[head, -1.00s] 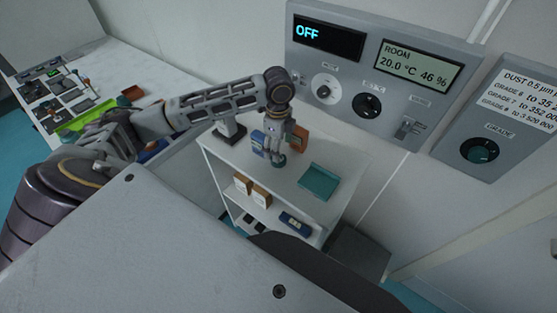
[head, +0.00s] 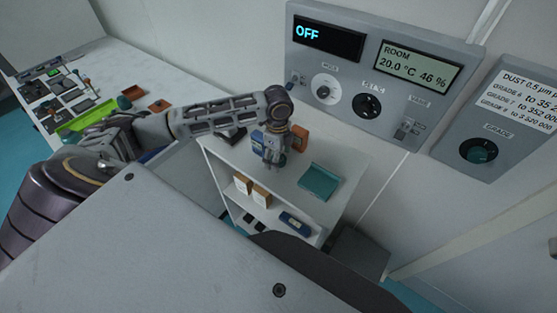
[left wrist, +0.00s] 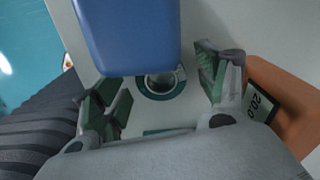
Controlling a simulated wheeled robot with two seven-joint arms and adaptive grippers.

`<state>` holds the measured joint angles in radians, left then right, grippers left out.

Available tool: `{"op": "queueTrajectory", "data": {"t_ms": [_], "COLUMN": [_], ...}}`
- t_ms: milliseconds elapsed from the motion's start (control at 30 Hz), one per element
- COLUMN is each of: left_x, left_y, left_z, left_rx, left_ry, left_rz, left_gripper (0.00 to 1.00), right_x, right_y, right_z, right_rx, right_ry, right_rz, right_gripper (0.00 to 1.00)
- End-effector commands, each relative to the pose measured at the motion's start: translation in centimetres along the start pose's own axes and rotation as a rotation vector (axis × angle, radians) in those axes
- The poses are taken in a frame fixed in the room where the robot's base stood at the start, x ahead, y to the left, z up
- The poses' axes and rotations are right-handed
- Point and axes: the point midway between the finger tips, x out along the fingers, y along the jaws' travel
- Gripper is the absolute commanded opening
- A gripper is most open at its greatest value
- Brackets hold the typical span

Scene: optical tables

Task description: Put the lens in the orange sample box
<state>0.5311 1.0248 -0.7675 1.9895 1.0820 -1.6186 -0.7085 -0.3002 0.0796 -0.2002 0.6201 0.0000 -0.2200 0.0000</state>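The lens (left wrist: 160,83) is a round glass in a dark green ring mount, on the white shelf top in the left wrist view. My left gripper (left wrist: 165,90) is open, its green-padded fingers on either side of the lens and apart from it. In the head view the left gripper (head: 272,160) is low over the white shelf unit (head: 285,195), and the lens is hidden there. Small orange trays (head: 159,105) lie on the left table; I cannot tell which is the sample box. My right gripper is not in view.
A blue block (left wrist: 125,35) stands close beside the gripper. An orange device with a display (left wrist: 283,100) stands on its other side. A teal tray (head: 319,182) lies on the shelf's right part. The left table (head: 125,65) holds a green tray (head: 84,122).

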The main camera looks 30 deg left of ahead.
Motion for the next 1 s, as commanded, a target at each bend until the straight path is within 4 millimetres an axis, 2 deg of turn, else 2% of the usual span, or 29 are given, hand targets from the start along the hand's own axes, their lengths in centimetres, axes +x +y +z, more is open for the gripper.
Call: {"op": "queueTrajectory", "data": {"t_ms": [33, 300, 400, 767, 1000], "left_x": [0.0, 0.0, 0.0, -0.4, -2.4], "left_y": [0.0, 0.0, 0.0, -0.1, -0.1], "left_z": [0.0, 0.0, 0.0, 0.0, 0.0], "left_rx": [0.0, 0.0, 0.0, 0.0, 0.001], "left_ry": [0.0, 0.0, 0.0, 0.0, 0.0], "left_rz": [0.0, 0.0, -0.001, -0.001, -0.003], "left_gripper": [0.68, 0.33, 0.23, 0.23, 0.23], "right_x": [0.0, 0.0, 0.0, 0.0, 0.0], "right_y": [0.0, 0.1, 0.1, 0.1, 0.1], "right_z": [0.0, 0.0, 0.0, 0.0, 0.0], "right_rx": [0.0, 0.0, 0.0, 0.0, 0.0], "right_ry": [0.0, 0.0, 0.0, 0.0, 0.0], "right_rz": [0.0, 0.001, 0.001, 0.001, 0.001], "right_gripper": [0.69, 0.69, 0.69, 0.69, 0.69]}}
